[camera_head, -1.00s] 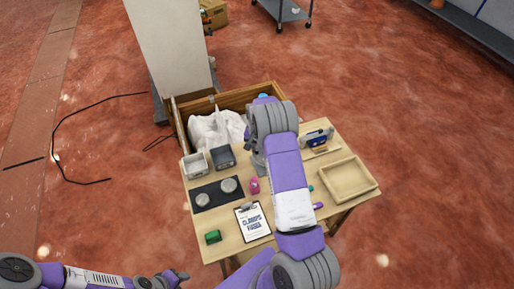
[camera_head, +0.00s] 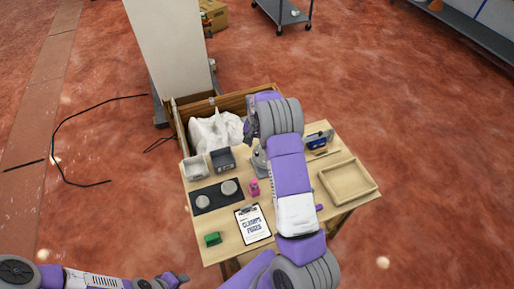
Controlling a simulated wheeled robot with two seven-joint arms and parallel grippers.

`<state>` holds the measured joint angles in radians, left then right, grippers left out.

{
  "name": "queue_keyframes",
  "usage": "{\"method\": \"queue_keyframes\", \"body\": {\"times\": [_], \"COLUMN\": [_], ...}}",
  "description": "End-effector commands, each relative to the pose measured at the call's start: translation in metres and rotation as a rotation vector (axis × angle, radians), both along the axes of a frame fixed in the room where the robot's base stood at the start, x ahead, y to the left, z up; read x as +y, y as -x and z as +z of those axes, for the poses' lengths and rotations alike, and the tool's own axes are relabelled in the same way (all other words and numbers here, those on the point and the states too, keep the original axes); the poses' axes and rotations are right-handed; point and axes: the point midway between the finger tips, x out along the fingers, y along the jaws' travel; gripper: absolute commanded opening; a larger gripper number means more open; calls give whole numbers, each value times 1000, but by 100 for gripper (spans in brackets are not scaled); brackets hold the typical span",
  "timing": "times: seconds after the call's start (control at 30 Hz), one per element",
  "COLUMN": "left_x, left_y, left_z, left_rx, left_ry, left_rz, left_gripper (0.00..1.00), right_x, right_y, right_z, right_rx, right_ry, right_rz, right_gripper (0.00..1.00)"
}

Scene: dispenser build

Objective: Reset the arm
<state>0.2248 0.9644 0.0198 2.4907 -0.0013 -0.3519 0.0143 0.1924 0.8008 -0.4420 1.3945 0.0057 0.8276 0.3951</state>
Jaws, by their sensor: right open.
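My right arm (camera_head: 292,185) reaches up over the table (camera_head: 225,250) from the lower right. Its wrist bends over the table's back edge, beside the wooden box behind the table. My right gripper (camera_head: 249,130) is small and partly hidden by the wrist; it is open, and I see nothing held in it. A grey metal item (camera_head: 259,160) stands on the table just below it, partly covered by the arm. My left arm lies low at the lower left, with its gripper (camera_head: 180,279) in front of the table, over the floor. Its jaws are too small to read.
The wooden box (camera_head: 178,122) holds a white bag (camera_head: 214,131). The table bears two small containers, a dark mat (camera_head: 217,203) with two discs, a pink item (camera_head: 253,187), a clipboard (camera_head: 252,224), a green item (camera_head: 213,239), a blue device (camera_head: 316,142) and an empty wooden tray (camera_head: 325,183).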

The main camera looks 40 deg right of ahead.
Motion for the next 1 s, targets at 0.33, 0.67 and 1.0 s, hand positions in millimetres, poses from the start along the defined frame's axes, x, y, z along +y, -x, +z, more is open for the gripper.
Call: {"method": "queue_keyframes", "body": {"times": [0.33,0.67,1.0], "left_x": [0,0,0], "left_y": [0,0,0], "left_z": [1,1,31], "left_rx": [0,0,0], "left_ry": [0,0,0], "left_rz": [0,0,0], "left_gripper": [44,44,44], "right_x": [0,0,0], "right_y": [0,0,0], "right_z": [25,25,55], "right_rx": [1,1,0], "right_ry": [1,1,0], "right_rz": [-1,-1,-1], "right_gripper": [44,44,44]}}
